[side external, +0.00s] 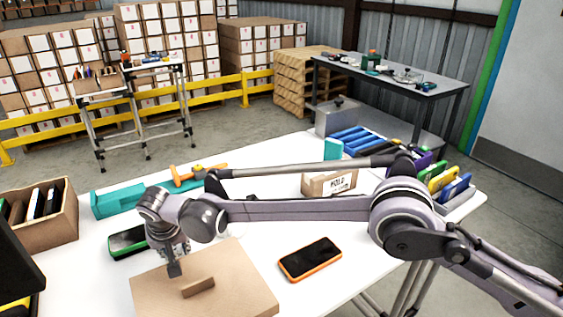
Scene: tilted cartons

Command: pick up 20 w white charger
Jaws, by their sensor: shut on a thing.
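My gripper (175,268) points down above the left part of a brown cardboard carton (235,277) at the front of the white table. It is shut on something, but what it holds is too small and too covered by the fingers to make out. A short brown raised piece (198,287) is on the carton top, just right of and below the fingertips. I cannot make out a white charger with certainty anywhere in this view.
An orange-edged phone (310,259) lies right of the carton. A dark green-edged device (127,242) lies behind it. A teal holder (118,202), a cardboard organizer (43,216) and a small labelled box (330,182) stand around. My arm spans the table's middle.

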